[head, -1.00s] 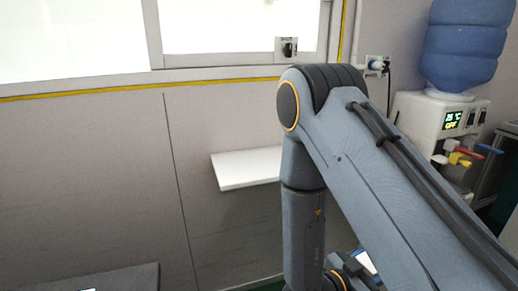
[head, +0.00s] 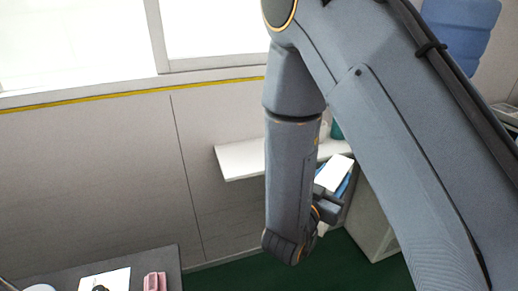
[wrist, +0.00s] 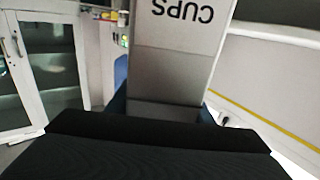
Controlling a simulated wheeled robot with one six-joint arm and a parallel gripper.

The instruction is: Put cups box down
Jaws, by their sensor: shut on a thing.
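The cups box (wrist: 180,62) is a pale box with the word CUPS upside down in the wrist view. My gripper (wrist: 163,110) is shut on it, with blue fingers showing at both sides of its near end. In the head view the box (head: 334,172) shows as a small white top, tilted, beside my wrist and in front of the right part of the shelf. My gripper is mostly hidden there by my arm. Whether the box touches the shelf cannot be told.
A white wall shelf (head: 240,161) runs behind my arm; its left part is bare. A dark green item (head: 336,130) is partly visible at its right part. A grey table (head: 170,265) at lower left holds a white sheet and a pink item (head: 155,282). A blue water bottle (head: 462,35) stands at right.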

